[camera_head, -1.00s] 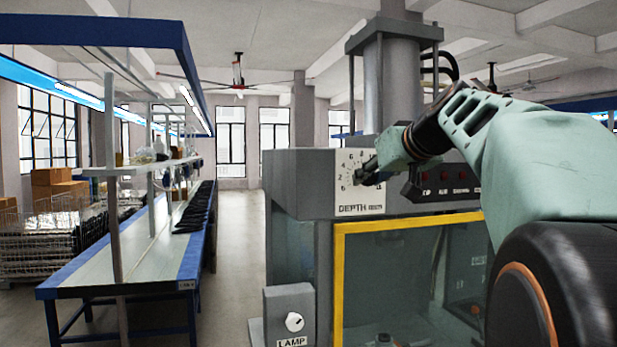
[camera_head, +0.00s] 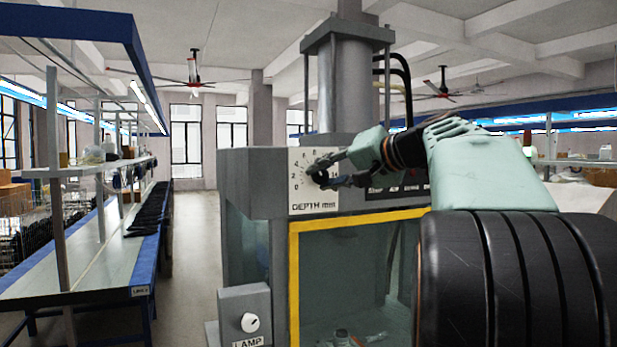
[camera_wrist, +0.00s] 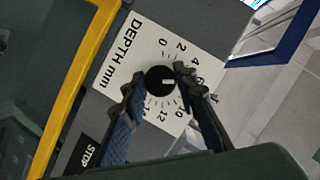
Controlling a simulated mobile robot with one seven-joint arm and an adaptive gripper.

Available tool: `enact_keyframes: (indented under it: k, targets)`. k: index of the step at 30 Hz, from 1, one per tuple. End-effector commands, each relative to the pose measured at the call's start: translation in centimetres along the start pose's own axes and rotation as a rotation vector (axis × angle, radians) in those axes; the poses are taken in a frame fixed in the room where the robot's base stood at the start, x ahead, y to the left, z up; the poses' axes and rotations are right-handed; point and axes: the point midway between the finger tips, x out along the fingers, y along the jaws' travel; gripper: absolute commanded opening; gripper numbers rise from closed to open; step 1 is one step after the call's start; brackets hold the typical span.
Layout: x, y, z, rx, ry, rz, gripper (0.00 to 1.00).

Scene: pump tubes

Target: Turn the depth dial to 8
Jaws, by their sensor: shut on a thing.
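The depth dial is a round black knob (camera_wrist: 155,88) with a white mark, on a white plate (camera_head: 299,207) labelled DEPTH mm on the grey machine. In the wrist view the mark points right, toward the part of the scale between 4 and 10. A finger covers part of the numbers there, so the exact reading is hard to tell. My gripper (camera_wrist: 160,79) has one finger on each side of the knob and is shut on it. In the head view my gripper (camera_head: 334,172) reaches the plate from the right, and the knob is partly hidden.
A STOP label (camera_wrist: 86,152) lies beside the plate. A yellow frame (camera_head: 350,223) surrounds the machine's window below. A LAMP box with a white knob (camera_head: 250,322) stands lower left. A long workbench (camera_head: 75,265) is at the left, with open floor between.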

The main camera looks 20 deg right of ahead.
Motion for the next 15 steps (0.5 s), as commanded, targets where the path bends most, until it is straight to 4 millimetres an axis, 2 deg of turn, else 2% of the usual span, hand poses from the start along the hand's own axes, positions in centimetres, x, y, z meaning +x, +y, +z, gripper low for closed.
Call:
enact_keyframes:
  k: [15]
  targets:
    - [0.02,0.28,0.03,0.368,0.003,-0.152,0.02]
